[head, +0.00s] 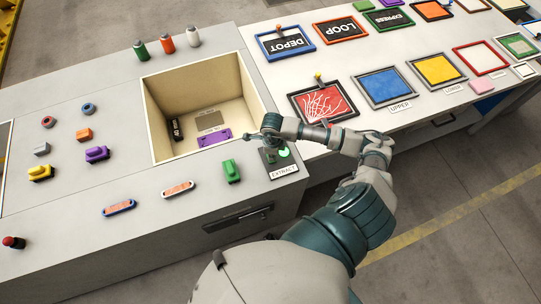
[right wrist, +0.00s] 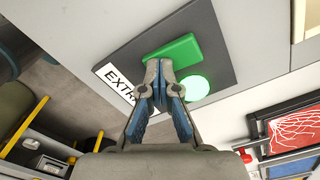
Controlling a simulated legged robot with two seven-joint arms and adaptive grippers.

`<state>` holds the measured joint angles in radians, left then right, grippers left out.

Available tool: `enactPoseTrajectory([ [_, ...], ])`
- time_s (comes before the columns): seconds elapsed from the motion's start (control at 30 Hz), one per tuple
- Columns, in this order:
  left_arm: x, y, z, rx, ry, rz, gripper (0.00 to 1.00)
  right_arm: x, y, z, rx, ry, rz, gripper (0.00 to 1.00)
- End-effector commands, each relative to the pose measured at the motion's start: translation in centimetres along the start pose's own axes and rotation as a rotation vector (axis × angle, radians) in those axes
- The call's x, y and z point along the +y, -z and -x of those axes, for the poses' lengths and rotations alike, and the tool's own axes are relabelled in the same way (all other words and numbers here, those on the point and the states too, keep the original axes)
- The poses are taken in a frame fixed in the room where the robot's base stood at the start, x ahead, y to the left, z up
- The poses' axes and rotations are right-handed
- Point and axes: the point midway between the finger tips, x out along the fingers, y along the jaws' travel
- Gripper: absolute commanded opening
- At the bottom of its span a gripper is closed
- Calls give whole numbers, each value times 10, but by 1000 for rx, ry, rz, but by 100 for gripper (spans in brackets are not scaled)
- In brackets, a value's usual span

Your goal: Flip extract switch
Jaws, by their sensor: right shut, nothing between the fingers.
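The extract switch panel (head: 271,160) is a dark plate on the console's right edge, labelled EXTRACT (head: 283,173). A lit green round lamp (head: 284,153) is on it. In the right wrist view the dark panel (right wrist: 218,45) carries a green bar-shaped switch (right wrist: 175,50), and the lamp (right wrist: 195,88) glows beside it. My right gripper (head: 252,137) reaches over the panel from the right. In the right wrist view its closed fingertips (right wrist: 159,68) are at the lower edge of the green switch, with nothing between them. I cannot tell whether they touch it. My left gripper is out of view.
An open recessed bin (head: 165,128) lies left of the panel, with a purple part (head: 215,138) inside. A green block (head: 231,171) sits on the console near the panel. Framed colour plates, including a red one (head: 323,103), cover the table at right.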

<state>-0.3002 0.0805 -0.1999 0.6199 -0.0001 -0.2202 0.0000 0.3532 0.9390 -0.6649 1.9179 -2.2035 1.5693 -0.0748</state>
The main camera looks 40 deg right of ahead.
Motion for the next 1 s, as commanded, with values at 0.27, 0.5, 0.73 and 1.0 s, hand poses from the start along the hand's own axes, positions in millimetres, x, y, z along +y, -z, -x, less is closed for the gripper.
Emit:
enactPoseTrajectory([
  [0.27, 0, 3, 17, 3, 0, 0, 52, 0, 0, 26, 0, 1, 0, 0],
  [0.5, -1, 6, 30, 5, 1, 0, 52, 0, 0, 47, -1, 2, 0, 0],
  [0.73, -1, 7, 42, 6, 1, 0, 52, 0, 0, 66, 0, 1, 0, 0],
  [1.0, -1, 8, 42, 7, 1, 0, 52, 0, 0, 69, 0, 1, 0, 0],
])
